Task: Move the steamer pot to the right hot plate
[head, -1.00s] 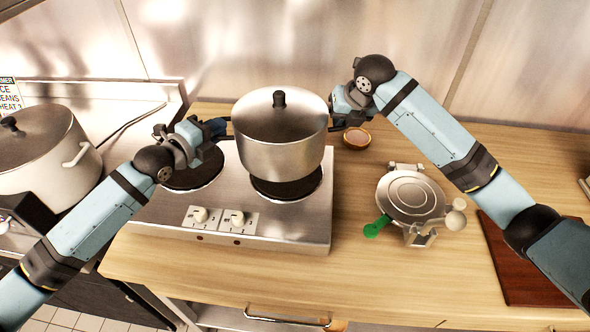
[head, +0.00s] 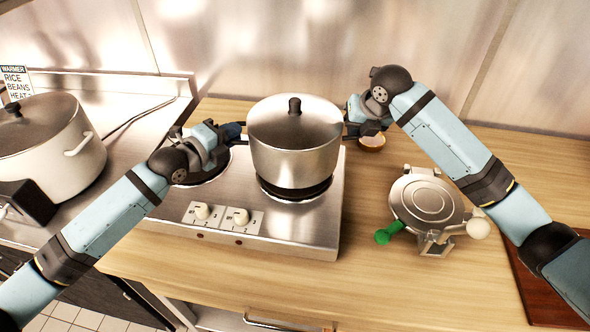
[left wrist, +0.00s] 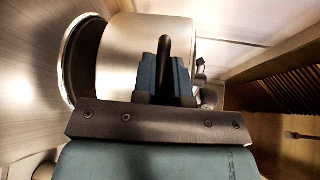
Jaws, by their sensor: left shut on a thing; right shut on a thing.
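The steamer pot (head: 295,152) is a lidded steel pot with a black knob. In the head view it is upright over the right hot plate (head: 294,190), whose dark front edge shows beneath it. I cannot tell for sure whether its base touches the plate. My left gripper (head: 238,131) is shut on the pot's left handle; the left wrist view shows the dark handle loop between the fingers (left wrist: 165,72). My right gripper (head: 352,129) is shut at the pot's right side, on the other handle, which is mostly hidden. The left hot plate (head: 204,168) is bare, partly behind my left gripper.
A large lidded pot (head: 50,150) stands at the left. A round metal press (head: 427,203) with a green handle sits right of the cooker (head: 270,235). A small bowl (head: 372,143) is behind my right gripper. A brown board (head: 545,285) lies far right.

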